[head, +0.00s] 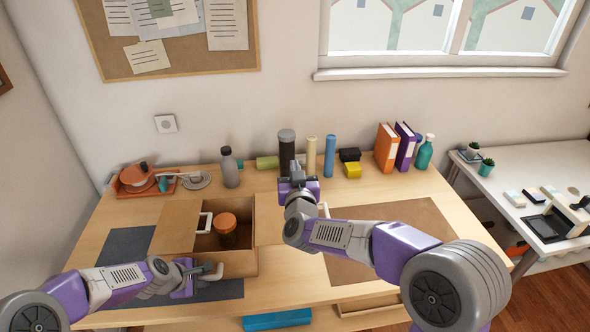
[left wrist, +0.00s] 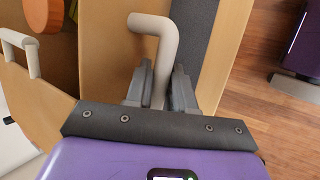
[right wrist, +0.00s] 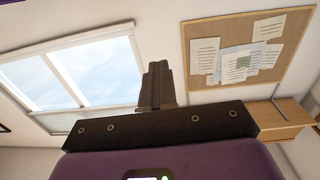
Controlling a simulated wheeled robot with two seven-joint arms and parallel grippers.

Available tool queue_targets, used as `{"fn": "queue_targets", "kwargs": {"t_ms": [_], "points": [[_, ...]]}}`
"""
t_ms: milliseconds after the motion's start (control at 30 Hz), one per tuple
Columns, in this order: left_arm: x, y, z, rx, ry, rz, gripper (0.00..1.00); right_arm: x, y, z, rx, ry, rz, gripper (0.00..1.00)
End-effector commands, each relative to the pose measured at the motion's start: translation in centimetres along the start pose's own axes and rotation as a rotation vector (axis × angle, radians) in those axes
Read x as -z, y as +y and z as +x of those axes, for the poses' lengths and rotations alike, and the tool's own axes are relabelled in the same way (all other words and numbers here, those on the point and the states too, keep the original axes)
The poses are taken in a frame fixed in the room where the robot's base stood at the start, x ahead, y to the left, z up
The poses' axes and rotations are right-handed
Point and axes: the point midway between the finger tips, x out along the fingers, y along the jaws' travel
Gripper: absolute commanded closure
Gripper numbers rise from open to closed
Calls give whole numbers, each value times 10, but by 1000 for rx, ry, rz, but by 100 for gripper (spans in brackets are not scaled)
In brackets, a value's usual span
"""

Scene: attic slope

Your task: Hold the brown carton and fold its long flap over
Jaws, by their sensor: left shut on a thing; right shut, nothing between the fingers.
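The brown carton (head: 238,264) stands open on the table, with a brown jar with an orange lid (head: 226,222) inside. One flap (head: 178,226) spreads out to the left; a white handle (head: 205,222) shows beside it. Another flap (head: 268,232) lies out to the right, partly hidden by my right arm. My left gripper (head: 205,272) is shut on a pale bent handle (left wrist: 155,42) at the carton's front. My right gripper (head: 296,168) is shut and empty, raised above the right flap's side; its closed fingers show in the right wrist view (right wrist: 156,88).
A grey bottle (head: 230,168), a dark cylinder (head: 286,150), rolls, binders (head: 388,148) and a teal spray bottle (head: 424,154) line the table's back. An orange tray (head: 128,190) is at the back left. A brown mat (head: 350,270) lies right, partly under my arm.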

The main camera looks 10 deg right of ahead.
Motion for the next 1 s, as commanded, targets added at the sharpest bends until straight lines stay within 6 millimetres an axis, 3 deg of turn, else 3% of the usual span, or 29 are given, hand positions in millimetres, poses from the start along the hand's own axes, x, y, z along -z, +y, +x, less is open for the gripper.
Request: {"fn": "queue_targets", "kwargs": {"t_ms": [400, 700, 1000], "points": [[0, 1, 0, -3, 1, -2, 100, 0, 0, 0, 0, 0, 0, 100], [0, 1, 0, -3, 1, -2, 100, 0, 0, 0, 0, 0, 0, 59], [0, 1, 0, -2, 1, -2, 100, 0, 0, -2, 0, 0, 0, 59]]}}
